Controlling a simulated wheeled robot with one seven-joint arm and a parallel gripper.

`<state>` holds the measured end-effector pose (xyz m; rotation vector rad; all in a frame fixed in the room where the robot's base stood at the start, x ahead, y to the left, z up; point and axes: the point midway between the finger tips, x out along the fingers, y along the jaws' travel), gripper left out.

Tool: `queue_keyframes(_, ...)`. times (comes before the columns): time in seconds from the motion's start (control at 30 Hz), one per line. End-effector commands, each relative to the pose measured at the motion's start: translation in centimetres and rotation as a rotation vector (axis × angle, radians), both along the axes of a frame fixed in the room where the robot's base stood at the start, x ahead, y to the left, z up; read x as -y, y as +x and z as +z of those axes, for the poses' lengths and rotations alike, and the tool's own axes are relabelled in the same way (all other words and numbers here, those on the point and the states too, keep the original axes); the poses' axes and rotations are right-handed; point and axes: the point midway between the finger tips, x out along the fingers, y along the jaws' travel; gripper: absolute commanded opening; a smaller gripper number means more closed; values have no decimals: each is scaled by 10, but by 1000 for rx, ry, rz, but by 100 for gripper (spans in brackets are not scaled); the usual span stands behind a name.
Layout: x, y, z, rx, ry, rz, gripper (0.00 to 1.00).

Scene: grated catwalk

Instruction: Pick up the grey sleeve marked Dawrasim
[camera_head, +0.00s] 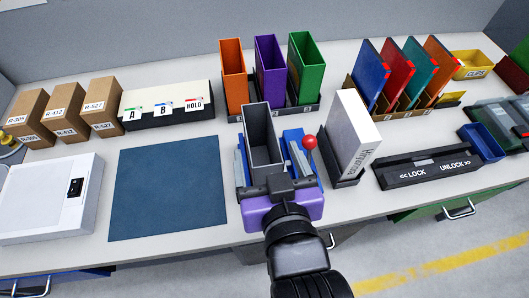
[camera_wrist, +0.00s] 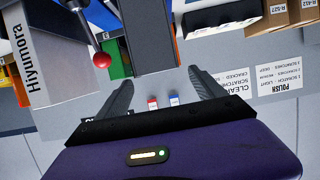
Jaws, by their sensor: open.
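A dark grey open-topped sleeve (camera_head: 262,142) stands upright in a blue holder (camera_head: 309,160) in the middle of the bench. It also shows at the top centre of the wrist view (camera_wrist: 150,38). No name is readable on it in either view. My gripper (camera_wrist: 165,82) is open, its fingers spread in front of the sleeve, with nothing held. In the head view my gripper's purple body (camera_head: 285,209) is at the near side of the sleeve. A white-and-grey sleeve (camera_head: 354,128) marked Hiyumora stands to the right; its name shows in the wrist view (camera_wrist: 35,60).
A red-ball lever (camera_head: 309,142) rises close to the sleeve's right. Orange, purple and green sleeves (camera_head: 306,70) stand behind. A lock/unlock bar (camera_head: 430,170) lies right. A blue mat (camera_head: 168,190) lies bare at left, beside a white box (camera_head: 45,200).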

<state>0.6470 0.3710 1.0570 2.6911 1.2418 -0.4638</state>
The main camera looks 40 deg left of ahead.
Motion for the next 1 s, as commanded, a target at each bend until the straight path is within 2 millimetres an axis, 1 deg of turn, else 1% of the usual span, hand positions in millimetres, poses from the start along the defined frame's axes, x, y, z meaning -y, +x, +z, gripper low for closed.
queue_keyframes(0.37, -24, 21, -12, -6, -9, 0, 79)
queue_keyframes(0.5, -40, 33, -16, -7, -9, 1, 79)
queue_keyframes(0.63, -51, 43, -23, -7, -9, 1, 79)
queue_keyframes(0.73, -55, 46, -25, -5, -7, 1, 79)
queue_keyframes(0.97, -56, 47, -26, -5, -7, 0, 79)
queue_keyframes(1.0, -56, 47, -26, -5, -7, 0, 71)
